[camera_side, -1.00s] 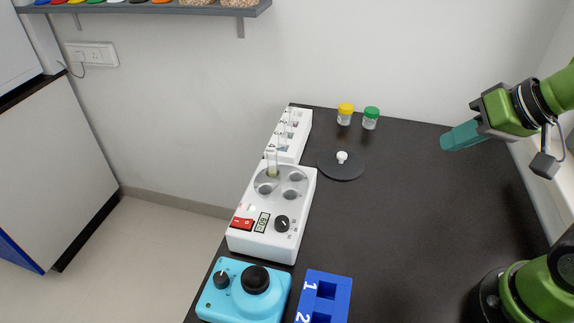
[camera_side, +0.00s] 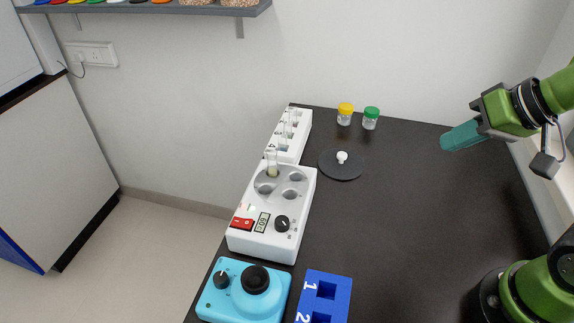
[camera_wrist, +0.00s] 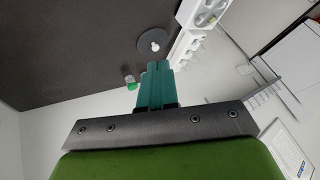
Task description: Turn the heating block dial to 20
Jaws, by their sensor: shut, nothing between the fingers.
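The white heating block (camera_side: 262,228) stands left of centre on the black table in the side view. Its black dial (camera_side: 282,223) is on the front panel, right of a small display (camera_side: 262,222) and a red switch (camera_side: 242,224). The display digits are too small to read surely. One tube (camera_side: 271,163) stands in a well of the block's round grey top. My gripper (camera_side: 443,143) is at the upper right, raised well away from the block. Its teal fingers are shut and empty; they also show in the wrist view (camera_wrist: 158,66).
A black disc lid with a white knob (camera_side: 341,165) lies right of the block. A white tube rack (camera_side: 292,135) stands behind. Yellow-capped (camera_side: 345,114) and green-capped (camera_side: 371,118) jars are at the back. A light-blue device (camera_side: 230,297) and blue rack (camera_side: 339,292) are in front.

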